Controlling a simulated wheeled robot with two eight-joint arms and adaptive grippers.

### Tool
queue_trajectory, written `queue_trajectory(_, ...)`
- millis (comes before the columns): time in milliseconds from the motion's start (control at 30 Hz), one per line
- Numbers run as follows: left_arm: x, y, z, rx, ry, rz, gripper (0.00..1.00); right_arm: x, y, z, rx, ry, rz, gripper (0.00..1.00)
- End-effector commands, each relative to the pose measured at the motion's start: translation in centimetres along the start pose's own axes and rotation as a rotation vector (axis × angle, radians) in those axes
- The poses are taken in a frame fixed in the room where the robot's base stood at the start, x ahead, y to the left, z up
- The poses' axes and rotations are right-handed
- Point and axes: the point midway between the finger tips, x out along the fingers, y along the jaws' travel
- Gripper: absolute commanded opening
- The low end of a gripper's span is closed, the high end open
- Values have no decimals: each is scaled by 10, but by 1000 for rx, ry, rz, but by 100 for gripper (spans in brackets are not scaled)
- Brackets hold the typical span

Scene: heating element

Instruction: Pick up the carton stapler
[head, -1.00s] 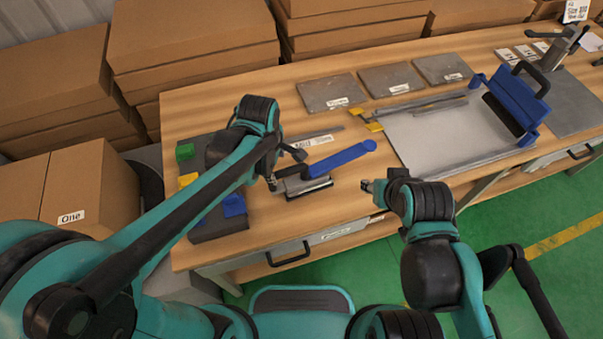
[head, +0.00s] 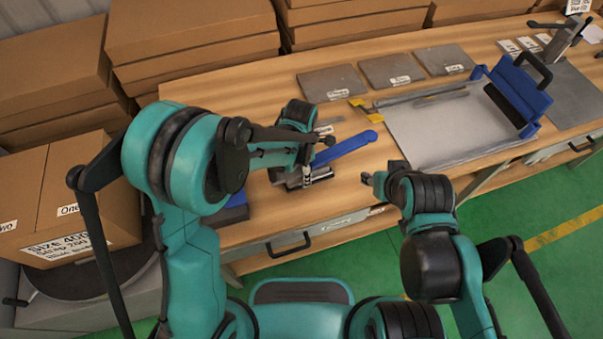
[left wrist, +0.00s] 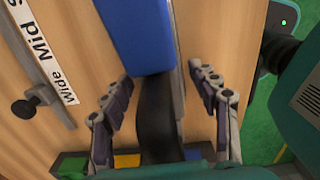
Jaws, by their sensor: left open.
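The carton stapler (head: 345,149) has a long blue handle and a dark metal body, and it lies near the front edge of the wooden table. My left gripper (head: 303,176) is over its body end, which is partly hidden in the head view. In the left wrist view the blue handle (left wrist: 138,35) runs up from a black part, and the open fingers of my left gripper (left wrist: 160,95) stand on either side, apart from it. My right gripper (head: 370,182) hangs by the table's front edge, right of the stapler; its jaws are too small to read.
Grey plates (head: 331,83) lie along the back of the table. A metal board with a blue-framed tool (head: 516,95) is to the right. Cardboard boxes (head: 190,45) stack behind, and a box (head: 75,195) stands left. A label strip (left wrist: 48,60) lies beside the stapler.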

Motion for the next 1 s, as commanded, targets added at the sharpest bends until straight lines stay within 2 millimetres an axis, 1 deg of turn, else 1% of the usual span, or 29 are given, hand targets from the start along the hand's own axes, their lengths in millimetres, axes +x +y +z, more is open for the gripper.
queue_trajectory(33, 9, 0, 0, 0, 0, 0, 60, 4, 0, 3, 0, 0, 0, 40)
queue_trajectory(100, 13, 0, 0, 0, 0, 0, 60, 5, 0, 3, 0, 0, 0, 40)
queue_trajectory(267, 12, 0, 0, 0, 0, 0, 60, 4, 0, 2, 0, 0, 0, 40)
queue_trajectory(300, 12, 0, 0, 0, 0, 0, 58, 4, 0, 2, 0, 0, 0, 40)
queue_trajectory(367, 12, 0, 0, 0, 0, 0, 42, 4, 0, 2, 0, 0, 0, 40)
queue_trajectory(400, 12, 0, 0, 0, 0, 0, 31, 4, 0, 2, 0, 0, 0, 40)
queue_trajectory(467, 12, 0, 0, 0, 0, 0, 16, 4, 0, 2, 0, 0, 0, 40)
queue_trajectory(500, 12, 0, 0, 0, 0, 0, 5, 4, 0, 2, 0, 0, 0, 40)
queue_trajectory(533, 12, 0, 0, 0, 0, 0, 0, 4, 0, 2, 0, 0, 0, 40)
queue_trajectory(867, 11, 0, 0, 0, 0, 0, 0, 3, 0, 2, 0, 0, 0, 40)
queue_trajectory(1000, 6, 0, 0, 0, 0, 0, 0, 2, 0, 1, 0, 0, 0, 40)
